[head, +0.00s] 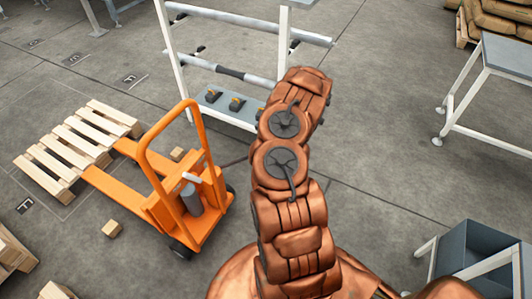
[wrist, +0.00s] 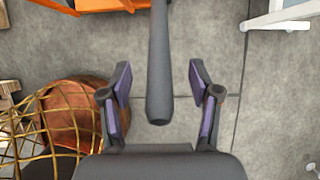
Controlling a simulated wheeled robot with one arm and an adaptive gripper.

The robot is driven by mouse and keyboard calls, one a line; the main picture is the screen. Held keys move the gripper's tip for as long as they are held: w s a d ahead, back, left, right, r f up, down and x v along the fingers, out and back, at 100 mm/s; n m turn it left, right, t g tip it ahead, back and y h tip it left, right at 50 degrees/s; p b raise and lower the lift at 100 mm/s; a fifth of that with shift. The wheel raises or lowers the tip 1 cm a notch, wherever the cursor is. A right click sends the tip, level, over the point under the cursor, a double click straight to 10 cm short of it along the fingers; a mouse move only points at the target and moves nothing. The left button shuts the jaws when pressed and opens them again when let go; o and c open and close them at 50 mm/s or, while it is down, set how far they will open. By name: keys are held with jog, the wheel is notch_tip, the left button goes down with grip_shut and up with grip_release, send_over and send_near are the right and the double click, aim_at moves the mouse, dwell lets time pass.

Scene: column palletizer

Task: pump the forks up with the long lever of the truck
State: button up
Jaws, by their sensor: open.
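The orange pallet truck (head: 165,205) stands on the floor left of my arm in the head view, with a tall looped handle. Its forks (head: 112,192) lie low and run to a wooden pallet (head: 52,160). In the wrist view, a long dark grey bar (wrist: 159,60), apparently the lever, comes down from the top, near an orange edge of the truck (wrist: 100,5). Its rounded end lies between the fingers of my gripper (wrist: 158,98). The fingers are open, with visible gaps on both sides of the bar. My gripper is not visible in the head view.
A white rack (head: 225,115) with rollers and a low shelf stands behind the truck. A wooden block (head: 111,229) lies on the floor near the forks. A grey bin (head: 472,250) and a white-legged table (head: 500,58) are at right. Floor between them is clear.

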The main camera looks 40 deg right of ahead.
jog(key=v, duration=1.2)
jog(key=shift+a, duration=0.1)
dwell(0.4)
